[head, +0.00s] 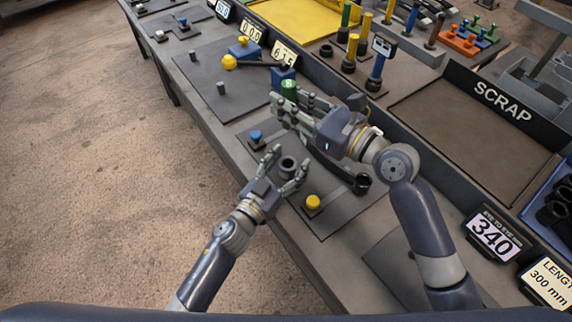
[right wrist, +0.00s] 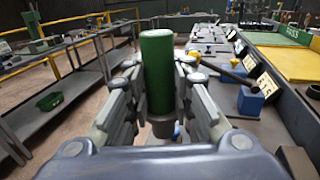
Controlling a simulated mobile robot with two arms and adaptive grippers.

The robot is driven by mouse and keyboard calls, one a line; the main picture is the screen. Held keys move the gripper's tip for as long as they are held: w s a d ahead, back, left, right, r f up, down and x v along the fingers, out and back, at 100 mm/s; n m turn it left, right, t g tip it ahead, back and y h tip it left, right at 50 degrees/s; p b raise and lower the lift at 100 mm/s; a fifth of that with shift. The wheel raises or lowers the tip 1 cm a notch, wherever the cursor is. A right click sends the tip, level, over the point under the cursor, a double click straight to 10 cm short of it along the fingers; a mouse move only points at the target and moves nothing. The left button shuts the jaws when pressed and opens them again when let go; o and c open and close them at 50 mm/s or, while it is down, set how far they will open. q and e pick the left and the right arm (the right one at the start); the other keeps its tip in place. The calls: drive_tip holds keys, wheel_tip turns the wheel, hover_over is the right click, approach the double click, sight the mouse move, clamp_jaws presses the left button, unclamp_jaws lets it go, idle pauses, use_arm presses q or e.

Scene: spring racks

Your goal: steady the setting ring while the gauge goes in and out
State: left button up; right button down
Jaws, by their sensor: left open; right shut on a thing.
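The setting ring (head: 288,165) is a small dark grey ring standing on the dark mat. My left gripper (head: 283,172) is open, with its fingers spread on either side of the ring; I cannot tell whether they touch it. My right gripper (head: 291,101) is shut on the gauge, whose green handle (head: 289,88) stands up between the fingers, beyond the ring and above the bench. In the right wrist view the green handle (right wrist: 157,65) is upright between the fingers, with a grey cylindrical part (right wrist: 162,126) below it. The gauge's lower end is hidden in the head view.
A blue knob (head: 256,136) and a yellow button (head: 312,203) flank the ring on the mat. A black-ended curved part (head: 361,184) lies to the right. The scrap tray (head: 447,78) and upright coloured gauges (head: 377,66) stand behind. The bench's front edge is close to the left arm.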

use_arm(q)
clamp_jaws()
use_arm(e)
wheel_tip(320, 180, down, 13)
drive_tip(key=shift+r, duration=0.2)
idle(0.6)
use_arm(q)
drive_tip(key=shift+s+f, duration=0.1)
use_arm(e)
drive_tip(key=shift+f, duration=1.65)
idle(2.8)
drive_tip(key=shift+r, duration=2.8)
